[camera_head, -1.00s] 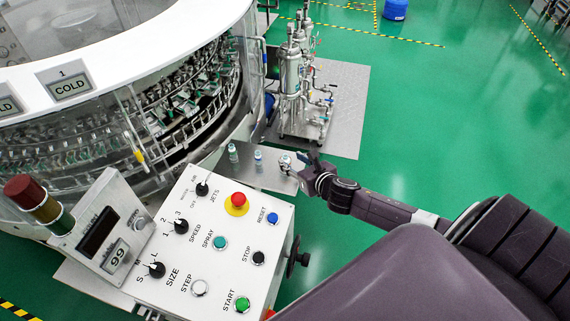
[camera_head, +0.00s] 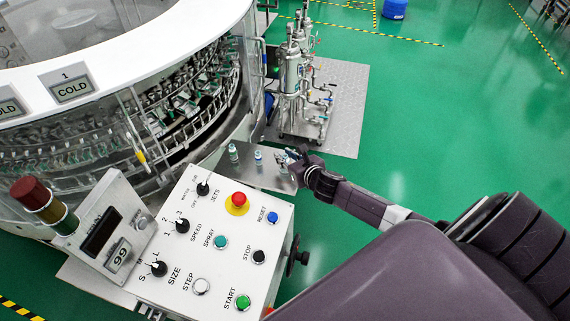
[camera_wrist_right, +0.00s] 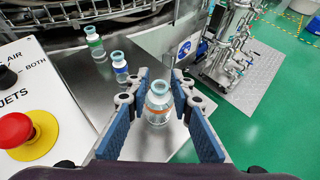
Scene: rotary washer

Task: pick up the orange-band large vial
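The orange-band vial (camera_wrist_right: 158,103) is clear glass with an orange band and stands upright on a metal shelf (camera_wrist_right: 72,72). In the right wrist view it stands between the two blue-padded fingers of my right gripper (camera_wrist_right: 161,92). The gripper is open, with a visible gap on each side of the vial. In the head view my right gripper (camera_head: 291,155) is at the shelf's right end and partly hides this vial. A blue-band vial (camera_wrist_right: 120,67) and a green-band vial (camera_wrist_right: 94,42) stand in a row to its left. My left gripper is not in view.
The white control panel (camera_head: 215,240) with a red emergency button (camera_head: 239,199) stands close to the shelf. The round washer (camera_head: 120,90) is behind it at left. Steel piping equipment (camera_head: 292,85) stands beyond the shelf. Green floor is open to the right.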

